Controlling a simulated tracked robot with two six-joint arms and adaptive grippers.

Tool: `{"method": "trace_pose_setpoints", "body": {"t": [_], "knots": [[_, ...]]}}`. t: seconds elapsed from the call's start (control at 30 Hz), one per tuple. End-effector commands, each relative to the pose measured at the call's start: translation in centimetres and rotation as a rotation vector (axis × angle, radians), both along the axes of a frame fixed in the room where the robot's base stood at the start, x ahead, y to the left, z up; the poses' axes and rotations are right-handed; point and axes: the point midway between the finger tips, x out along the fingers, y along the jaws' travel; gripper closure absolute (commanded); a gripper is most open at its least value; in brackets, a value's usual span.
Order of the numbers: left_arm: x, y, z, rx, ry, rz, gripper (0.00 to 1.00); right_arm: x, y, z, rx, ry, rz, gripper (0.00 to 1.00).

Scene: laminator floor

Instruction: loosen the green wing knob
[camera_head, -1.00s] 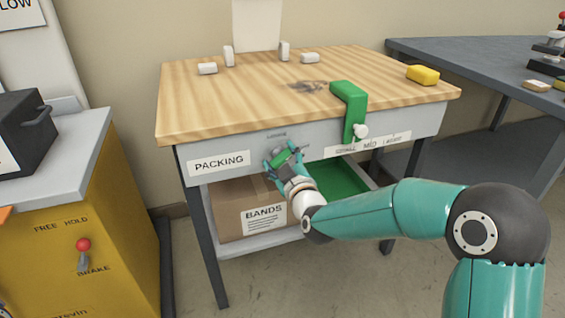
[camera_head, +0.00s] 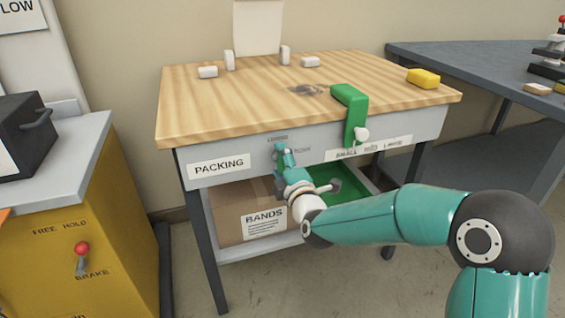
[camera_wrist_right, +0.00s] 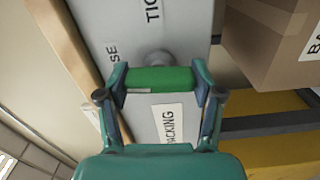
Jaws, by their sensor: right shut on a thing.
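The green wing knob (camera_wrist_right: 158,79) sits on a round grey boss on the front apron of the packing table. In the right wrist view its green bar lies between my two fingers, with a finger at each end. My right gripper (camera_head: 284,152) is shut on it, and in the head view the fingers mostly hide the knob. The bar's line looks close to upright in the head view. A small label (camera_head: 278,139) is above the knob and another is to its right; the wrist view shows them in part. My left gripper is not in view.
A green clamp (camera_head: 350,101) with a white knob hangs over the table's front edge (camera_head: 220,128), right of my gripper. Below are a BANDS box (camera_head: 230,201) and a green tray (camera_head: 362,198). A yellow cabinet (camera_head: 75,215) with a red-balled lever stands at left.

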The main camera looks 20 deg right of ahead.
Motion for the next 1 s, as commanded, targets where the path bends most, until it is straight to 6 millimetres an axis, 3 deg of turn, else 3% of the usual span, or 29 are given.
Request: {"method": "trace_pose_setpoints", "body": {"t": [0.73,0.77,0.9,1.0], "knots": [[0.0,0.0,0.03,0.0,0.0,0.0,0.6,-0.08,0.5,-0.54,-0.11,0.007,0.013,0.69],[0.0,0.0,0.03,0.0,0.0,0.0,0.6,-0.09,0.51,-0.55,-0.109,0.007,0.013,0.31],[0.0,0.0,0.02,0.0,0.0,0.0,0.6,-0.07,0.41,-0.47,-0.108,0.006,0.011,0.08],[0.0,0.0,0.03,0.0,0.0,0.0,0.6,-0.05,0.31,-0.36,-0.106,0.004,0.007,0.08]]}}
